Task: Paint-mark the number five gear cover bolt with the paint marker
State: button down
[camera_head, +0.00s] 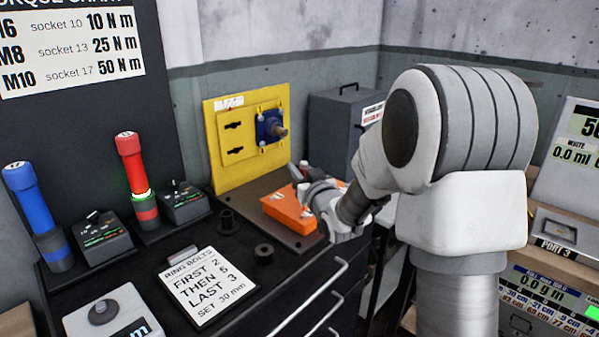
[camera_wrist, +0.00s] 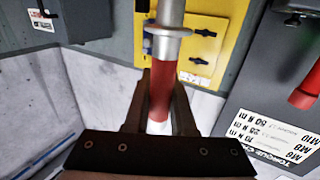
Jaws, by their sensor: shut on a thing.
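A yellow panel (camera_head: 228,165) stands upright at the back of the bench. A blue cover (camera_head: 262,124) with a grey shaft and small bolts is on its right side; I cannot read bolt numbers. My gripper (camera_head: 308,192) is low in front of the panel, over the orange block. In the wrist view my gripper (camera_wrist: 160,105) is shut on a red, white and silver cylinder, which looks like the paint marker (camera_wrist: 165,88). Its silver end points toward the top of that view, apart from the yellow panel (camera_wrist: 232,25) behind. Its tip is out of view.
An orange block (camera_head: 283,212) sits on a dark plate. A note (camera_head: 208,285) reads "First 2, then 5, last 3". Blue (camera_head: 33,205) and red (camera_head: 133,165) torque tools stand at left. A grey cabinet (camera_head: 335,130) stands right of the panel.

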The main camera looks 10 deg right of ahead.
notch_tip(320, 180, up, 3)
jog(key=shift+r+p, duration=0.1)
jog(key=shift+p, duration=0.5)
